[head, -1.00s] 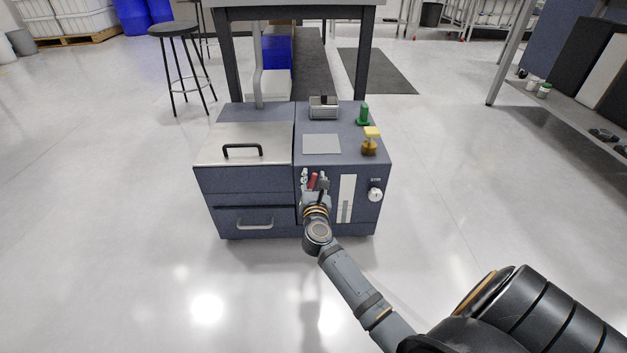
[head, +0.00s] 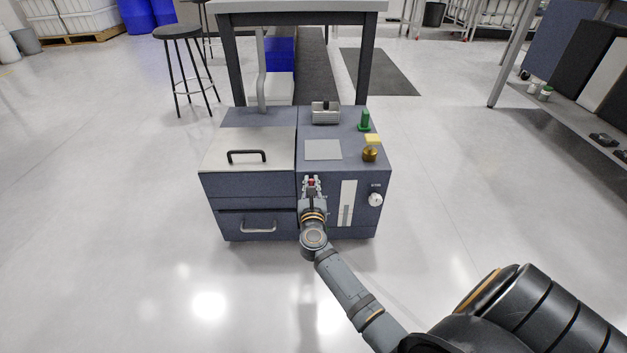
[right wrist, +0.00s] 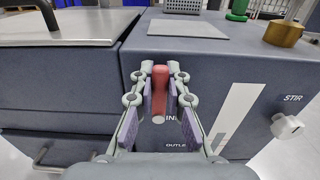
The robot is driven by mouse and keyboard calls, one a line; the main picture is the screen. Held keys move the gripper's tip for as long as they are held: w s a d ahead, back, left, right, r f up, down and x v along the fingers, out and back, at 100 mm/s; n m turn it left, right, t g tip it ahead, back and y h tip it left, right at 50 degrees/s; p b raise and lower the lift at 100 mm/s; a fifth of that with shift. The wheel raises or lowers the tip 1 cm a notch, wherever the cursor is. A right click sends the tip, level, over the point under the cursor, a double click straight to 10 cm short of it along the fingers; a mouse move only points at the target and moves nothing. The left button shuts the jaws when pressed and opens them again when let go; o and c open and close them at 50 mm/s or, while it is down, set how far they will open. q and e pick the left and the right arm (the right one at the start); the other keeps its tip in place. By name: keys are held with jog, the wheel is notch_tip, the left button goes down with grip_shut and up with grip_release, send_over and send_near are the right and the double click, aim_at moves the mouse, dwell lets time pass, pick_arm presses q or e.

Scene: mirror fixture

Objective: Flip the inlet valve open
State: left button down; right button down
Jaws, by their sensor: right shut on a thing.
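The inlet valve's red handle (right wrist: 159,92) is on the front face of the blue-grey cabinet (right wrist: 60,110), above a partly covered label starting "IN". In the head view the red handle (head: 311,182) shows small between my fingertips. My right gripper (right wrist: 160,86) is shut on the red handle, one finger on each side; in the head view the right gripper (head: 311,180) reaches the cabinet front from below. The handle looks upright in the wrist view. The valve body behind it is hidden. My left gripper is not in view.
A white slotted panel (head: 348,205) and a white STIR knob (head: 376,199) are right of the valve. A drawer handle (head: 258,227) and a lid handle (head: 246,156) are left. A brass weight (head: 370,154) and a green piece (head: 365,122) stand on top. The floor in front is clear.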

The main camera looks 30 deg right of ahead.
jog(key=c, duration=1.3)
grip_release()
jog(key=shift+s+a, duration=0.1)
jog(key=v, duration=1.1)
jog(key=shift+s+a, duration=0.15)
jog(key=shift+s, duration=0.2)
